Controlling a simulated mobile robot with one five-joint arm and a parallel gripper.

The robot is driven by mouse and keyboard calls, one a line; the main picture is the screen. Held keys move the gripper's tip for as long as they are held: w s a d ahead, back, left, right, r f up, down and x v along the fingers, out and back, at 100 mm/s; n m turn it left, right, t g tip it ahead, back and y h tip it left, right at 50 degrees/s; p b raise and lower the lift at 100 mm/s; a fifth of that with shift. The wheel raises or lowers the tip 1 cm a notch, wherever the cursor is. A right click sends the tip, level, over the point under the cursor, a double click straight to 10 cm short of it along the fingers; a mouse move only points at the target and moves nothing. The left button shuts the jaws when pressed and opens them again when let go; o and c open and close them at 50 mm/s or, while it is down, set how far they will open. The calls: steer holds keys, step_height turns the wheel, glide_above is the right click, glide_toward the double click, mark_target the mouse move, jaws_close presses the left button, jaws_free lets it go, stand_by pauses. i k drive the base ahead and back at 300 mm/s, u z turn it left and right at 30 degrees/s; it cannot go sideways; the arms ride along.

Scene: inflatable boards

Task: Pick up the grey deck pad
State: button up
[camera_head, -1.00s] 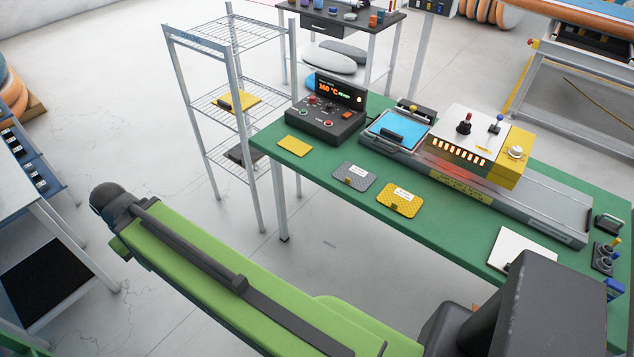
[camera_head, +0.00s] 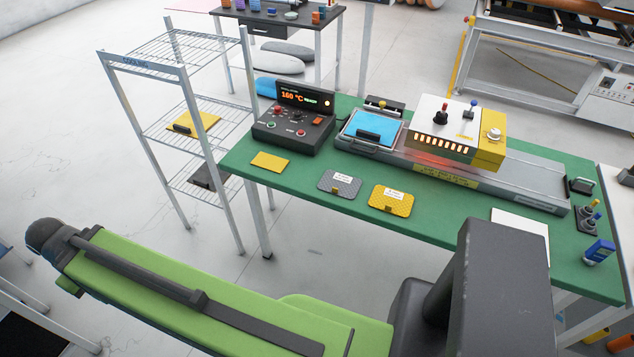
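The grey deck pad (camera_head: 339,183) lies flat on the green table (camera_head: 470,215), near its front edge. It is a small rounded rectangle with a textured top, a white label and a small brown tab at its front edge. A yellow textured pad (camera_head: 391,200) of like shape lies just to its right, apart from it. My green arm stretches across the lower left of the view, away from the pad. My gripper's fingers do not show.
A plain yellow piece (camera_head: 270,162) lies left of the grey pad. Behind stand a control box (camera_head: 293,124) reading 160 °C, a blue pad (camera_head: 374,128) on a press and a white and yellow heater unit (camera_head: 446,128). A wire rack (camera_head: 184,130) stands left of the table.

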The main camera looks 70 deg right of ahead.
mark_target(346, 186)
steer(key=z, duration=0.15)
steer(key=i, duration=0.75)
steer(key=z, duration=1.65)
